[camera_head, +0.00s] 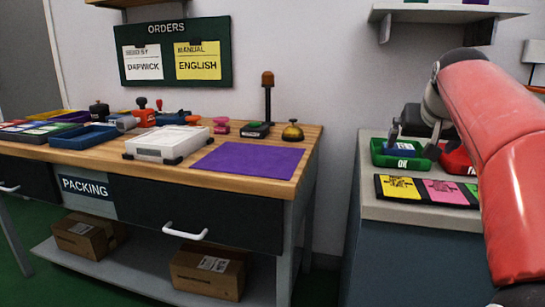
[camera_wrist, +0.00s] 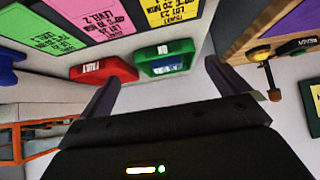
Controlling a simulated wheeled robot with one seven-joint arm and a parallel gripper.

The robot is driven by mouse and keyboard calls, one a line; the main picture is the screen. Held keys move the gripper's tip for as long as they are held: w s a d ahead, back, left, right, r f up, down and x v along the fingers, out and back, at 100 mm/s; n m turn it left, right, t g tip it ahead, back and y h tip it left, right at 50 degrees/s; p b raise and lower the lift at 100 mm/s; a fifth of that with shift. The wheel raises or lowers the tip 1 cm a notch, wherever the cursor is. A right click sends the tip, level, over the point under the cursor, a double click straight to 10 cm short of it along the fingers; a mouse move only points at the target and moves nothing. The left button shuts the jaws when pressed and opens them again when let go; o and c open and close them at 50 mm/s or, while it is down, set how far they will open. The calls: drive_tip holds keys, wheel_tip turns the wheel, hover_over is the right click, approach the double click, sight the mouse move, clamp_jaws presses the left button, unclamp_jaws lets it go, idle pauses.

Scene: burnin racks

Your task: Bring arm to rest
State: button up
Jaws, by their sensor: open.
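My gripper (camera_head: 412,138) is at the right in the head view, above the side counter and close to the green tray. In the wrist view its two dark fingers (camera_wrist: 163,88) stand wide apart, and nothing shows between them. My red arm reaches down the right side of the head view. The green tray (camera_head: 398,162) is marked OK and holds a small item; it also shows beyond the fingers in the wrist view (camera_wrist: 143,68). The red tray (camera_head: 455,163) beside it is partly hidden by my arm; the wrist view (camera_wrist: 103,70) shows its FAULT label.
A board of coloured cards (camera_head: 440,190) lies at the counter's front. The packing bench (camera_head: 312,140) on the left carries a purple mat (camera_head: 248,160), a white device (camera_head: 165,142), a bell (camera_head: 292,132) and stamps. A wall shelf (camera_head: 446,12) hangs above. A gap separates bench and counter.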

drive_tip(key=s+a+f+n+g, duration=0.1)
drive_tip(key=s+a+f, duration=0.4)
drive_tip(key=s+f, duration=0.3)
drive_tip(key=s+a+f+n+g+y, duration=0.1)
drive_tip(key=s+a+f, duration=0.4)
drive_tip(key=s+f, duration=0.3)
drive_tip(key=s+a+f+n+g+y+p, duration=0.1)
drive_tip(key=s+a+f, duration=0.4)
drive_tip(key=s+f, duration=0.3)
drive_tip(key=s, duration=0.3)
drive_tip(key=shift+s+a+f, duration=0.2)
drive_tip(key=shift+a+f, duration=0.15)
drive_tip(key=shift+a, duration=0.05)
